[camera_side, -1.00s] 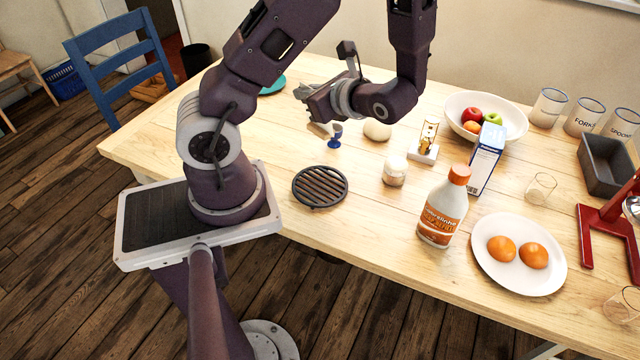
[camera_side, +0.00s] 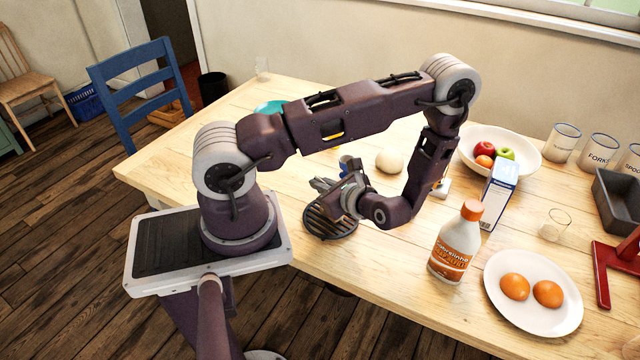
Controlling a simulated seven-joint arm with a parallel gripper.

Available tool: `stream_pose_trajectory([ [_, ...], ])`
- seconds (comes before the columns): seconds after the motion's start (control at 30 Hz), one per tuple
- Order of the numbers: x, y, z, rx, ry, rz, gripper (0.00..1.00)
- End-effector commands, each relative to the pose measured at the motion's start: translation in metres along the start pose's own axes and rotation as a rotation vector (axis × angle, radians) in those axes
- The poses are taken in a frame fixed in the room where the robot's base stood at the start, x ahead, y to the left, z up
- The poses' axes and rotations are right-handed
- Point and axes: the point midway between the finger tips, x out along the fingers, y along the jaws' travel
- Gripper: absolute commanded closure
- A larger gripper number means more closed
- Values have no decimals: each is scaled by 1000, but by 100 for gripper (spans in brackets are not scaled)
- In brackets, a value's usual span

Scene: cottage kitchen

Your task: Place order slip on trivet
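The trivet (camera_side: 324,226), a dark round slatted piece, lies on the table near its front edge, just right of my base. My gripper (camera_side: 322,187) is low over the trivet's far side, and its wrist covers the trivet's upper right part. The fingertips are small and seen edge-on, so I cannot tell whether they are open or shut, or whether they touch the trivet. I cannot make out the order slip anywhere; it may be hidden by my gripper or arm.
A round pale object (camera_side: 389,161), an orange-labelled bottle (camera_side: 456,245), a blue-and-white carton (camera_side: 499,190), a fruit bowl (camera_side: 525,166) and a plate of oranges (camera_side: 535,316) are to the right. A turquoise dish (camera_side: 268,107) is behind my arm.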

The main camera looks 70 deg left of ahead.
Motion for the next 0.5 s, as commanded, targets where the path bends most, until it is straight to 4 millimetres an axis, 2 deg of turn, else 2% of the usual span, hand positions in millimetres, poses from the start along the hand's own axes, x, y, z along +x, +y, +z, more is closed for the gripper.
stream_pose_trajectory([
  [0.1, 0, 0, -1, 0, 0, 0, 100],
  [0.23, 0, 0, -1, 0, 0, 0, 76],
  [0.5, 0, 0, -1, 0, 0, 0, 76],
])
